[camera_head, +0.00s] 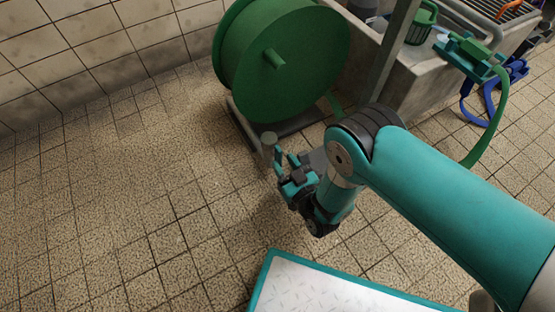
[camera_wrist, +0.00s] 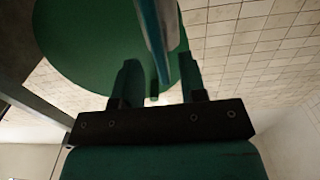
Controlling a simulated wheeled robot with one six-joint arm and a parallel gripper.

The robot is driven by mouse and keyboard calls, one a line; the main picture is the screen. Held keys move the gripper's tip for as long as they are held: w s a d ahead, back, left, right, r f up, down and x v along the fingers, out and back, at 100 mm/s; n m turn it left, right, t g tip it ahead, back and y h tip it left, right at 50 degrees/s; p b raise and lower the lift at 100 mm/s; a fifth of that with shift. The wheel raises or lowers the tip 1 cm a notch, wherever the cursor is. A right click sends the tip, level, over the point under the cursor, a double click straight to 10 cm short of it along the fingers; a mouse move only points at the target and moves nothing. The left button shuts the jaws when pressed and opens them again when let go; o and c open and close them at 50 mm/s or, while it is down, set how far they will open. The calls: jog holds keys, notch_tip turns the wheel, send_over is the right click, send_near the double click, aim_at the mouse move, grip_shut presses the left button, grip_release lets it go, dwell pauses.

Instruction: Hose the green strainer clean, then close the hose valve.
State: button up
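My gripper (camera_head: 281,164) hangs low in front of the green hose reel, beside a short grey post (camera_head: 268,140) on the reel's base. In the wrist view its two fingers (camera_wrist: 161,84) are apart with a gap between them. A grey-blue bar (camera_wrist: 155,40) reaches down toward that gap; I cannot tell whether it touches a finger. A green basket-like strainer (camera_head: 421,22) stands at the sink, at the top right. A green hose (camera_head: 492,125) hangs from a teal and green fitting (camera_head: 467,55) at the sink's edge. I cannot make out which part is the hose valve.
The large green reel (camera_head: 300,60) stands on a dark base; it also fills much of the wrist view (camera_wrist: 85,45). Tiled floor (camera_head: 120,220) at the left is clear.

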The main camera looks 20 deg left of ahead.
aim_at(281, 159)
jog(key=shift+f+b+x, duration=0.2)
jog(key=shift+b+x, duration=0.35)
jog(key=shift+x, duration=0.6)
jog(key=shift+w+a+r, duration=0.2)
jog(key=shift+w+a, duration=0.05)
jog(key=shift+a, duration=0.05)
jog(key=shift+c, duration=0.2)
grip_shut()
jog(key=shift+a, duration=0.2)
jog(key=shift+d, duration=0.15)
